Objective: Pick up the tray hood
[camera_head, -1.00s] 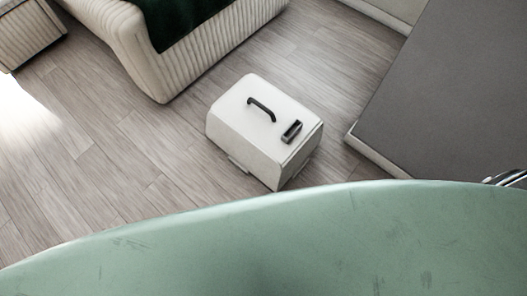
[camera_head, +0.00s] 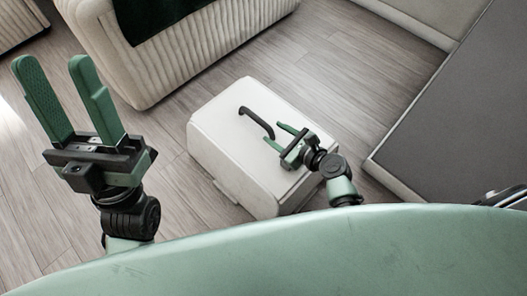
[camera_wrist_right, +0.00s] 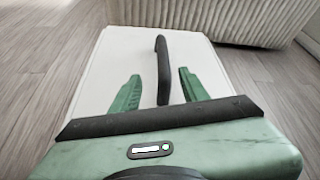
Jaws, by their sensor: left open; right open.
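The tray hood is a white box-shaped cover (camera_head: 222,122) standing on the floor, with a dark bar handle (camera_head: 257,122) on its top. My right gripper (camera_head: 281,135) is open over the top of the hood, its green fingertips close to the near end of the handle. In the right wrist view the handle (camera_wrist_right: 162,68) runs lengthwise between the two open fingers (camera_wrist_right: 156,82), and I see no finger touching it. My left gripper (camera_head: 45,72) is open and empty, raised at the left, away from the hood. The dark latch-like part on the hood's top is hidden behind the right gripper.
A ribbed cream bed or sofa (camera_head: 175,55) with a dark green cover (camera_head: 160,15) stands behind the hood. A grey-topped block (camera_head: 450,110) stands to the right. Wooden floor (camera_head: 325,65) is clear around the hood. My green body fills the bottom of the head view.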

